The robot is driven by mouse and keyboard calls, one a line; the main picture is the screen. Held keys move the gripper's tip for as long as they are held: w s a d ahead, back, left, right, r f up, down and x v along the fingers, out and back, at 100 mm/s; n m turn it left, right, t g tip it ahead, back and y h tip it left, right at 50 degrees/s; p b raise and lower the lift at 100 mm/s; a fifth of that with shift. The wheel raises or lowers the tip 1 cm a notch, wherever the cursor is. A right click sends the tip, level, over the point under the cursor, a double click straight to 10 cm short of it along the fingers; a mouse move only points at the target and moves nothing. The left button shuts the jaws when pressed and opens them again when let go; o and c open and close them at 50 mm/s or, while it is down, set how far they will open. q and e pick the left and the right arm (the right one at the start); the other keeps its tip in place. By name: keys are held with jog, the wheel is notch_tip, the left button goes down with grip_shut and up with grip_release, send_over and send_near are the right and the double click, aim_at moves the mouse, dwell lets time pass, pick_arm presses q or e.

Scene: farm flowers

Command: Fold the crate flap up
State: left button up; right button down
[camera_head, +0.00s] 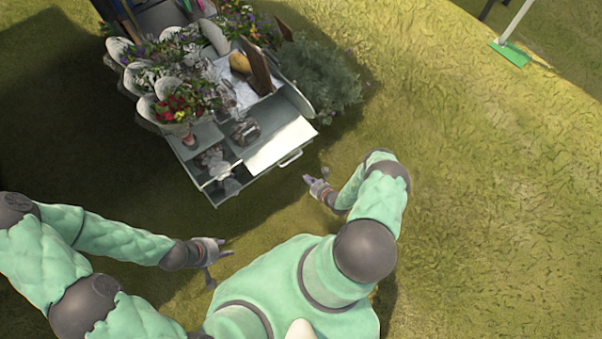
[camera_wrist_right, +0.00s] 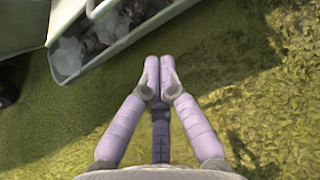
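The grey metal crate (camera_head: 225,187) stands with open compartments at the front of a flower stand. A pale flat panel (camera_head: 281,146), which looks like the flap, lies at its right front, with a handle (camera_head: 291,159) on the outer edge. In the right wrist view, the crate's wall (camera_wrist_right: 125,43) and a handle (camera_wrist_right: 98,10) show at the top left. My right gripper (camera_head: 307,180) is just in front of the crate, apart from it. Its fingertips (camera_wrist_right: 160,75) are together, with nothing seen between them. My left gripper (camera_head: 222,268) is open and empty, lower left of the crate.
Bouquets in white wrapping (camera_head: 180,100) crowd the stand's left side. A brown board (camera_head: 257,66) stands upright behind the panel. A leafy bush (camera_head: 325,75) is beside the stand on the right. Open grass (camera_head: 480,200) lies in front and to the right.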

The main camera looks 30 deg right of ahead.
jog(key=d+b+x, duration=0.1)
jog(key=b+x, duration=0.3)
jog(key=x, duration=0.5)
jog(key=shift+w+a+r, duration=0.1)
jog(key=shift+a+r, duration=0.1)
jog(key=shift+r, duration=0.45)
jog(key=shift+w+a+r, duration=0.15)
jog(key=shift+a+r, duration=0.1)
jog(key=shift+r, duration=0.4)
jog(key=shift+w+a+r, duration=0.1)
jog(key=shift+a+r, duration=0.1)
jog(key=shift+r, duration=0.45)
